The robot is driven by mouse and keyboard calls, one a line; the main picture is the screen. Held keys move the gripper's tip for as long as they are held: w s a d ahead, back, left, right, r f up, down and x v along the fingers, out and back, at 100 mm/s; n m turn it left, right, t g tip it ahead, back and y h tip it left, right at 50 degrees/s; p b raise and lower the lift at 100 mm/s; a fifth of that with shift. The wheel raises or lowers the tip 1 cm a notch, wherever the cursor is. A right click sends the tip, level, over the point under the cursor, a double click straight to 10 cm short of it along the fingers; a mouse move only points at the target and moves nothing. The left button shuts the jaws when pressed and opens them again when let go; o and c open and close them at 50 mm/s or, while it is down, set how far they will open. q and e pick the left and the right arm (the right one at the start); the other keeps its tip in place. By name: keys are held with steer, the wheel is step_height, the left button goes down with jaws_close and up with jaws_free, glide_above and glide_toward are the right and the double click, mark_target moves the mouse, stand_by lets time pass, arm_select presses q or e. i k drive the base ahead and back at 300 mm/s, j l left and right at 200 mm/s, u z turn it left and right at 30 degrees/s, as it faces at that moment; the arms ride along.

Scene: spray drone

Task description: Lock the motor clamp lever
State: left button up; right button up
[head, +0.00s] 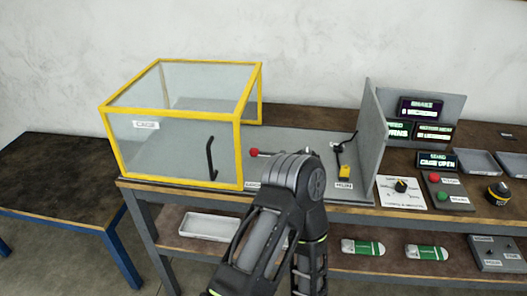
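A lever with a red ball knob (254,153) lies low on the grey test stand, just right of the yellow-framed cage. Its rod runs right and passes behind my arm, so the clamp itself is hidden. A label partly showing below it sits at the stand's front edge. A small black and yellow device (344,172) stands further right on the stand, with a thin black piece rising from it; I cannot tell if it is the motor. One of my arms rises from the bottom middle, its upper joint in front of the stand. Neither gripper shows.
The clear cage (103,106) with yellow frame and black handle (210,158) looks closed. A grey upright panel (372,130) bounds the stand's right. Beyond are lit displays (437,160), a red and green button box (447,192) and trays. A dark table (60,175) at left is bare.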

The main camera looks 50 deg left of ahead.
mark_target(254, 153)
steer(key=u, duration=1.75)
steer(key=i+l, duration=0.2)
steer(key=i, duration=0.15)
steer(key=i+l, duration=0.2)
steer(key=i, duration=0.15)
steer(key=k+z, duration=0.15)
steer(key=z, duration=0.15)
